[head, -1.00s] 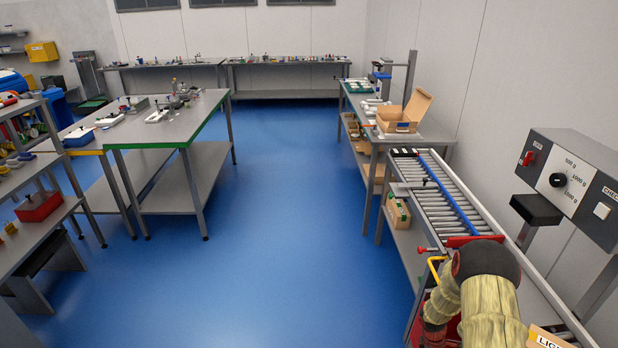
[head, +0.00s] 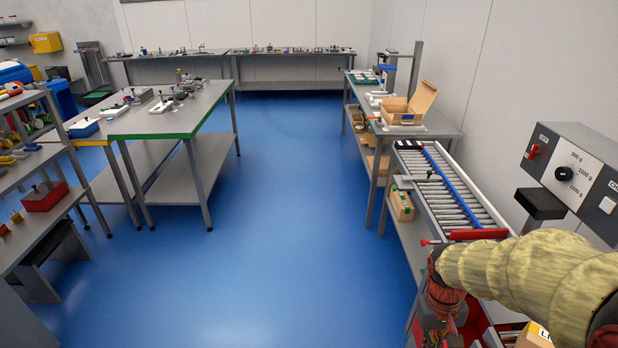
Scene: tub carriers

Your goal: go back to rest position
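My arm shows at the lower right of the head view, in a yellowish ribbed cover, lying over the near end of the roller conveyor (head: 448,197). It reaches toward the right edge of the picture. A cardboard box with a label (head: 535,337) shows partly under the arm at the bottom edge.
A control box with a dial (head: 572,172) stands close to my arm at the right. An open carton (head: 408,108) sits on the bench beyond the conveyor. Steel tables (head: 180,120) and shelves stand left. The blue floor (head: 290,220) between is clear.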

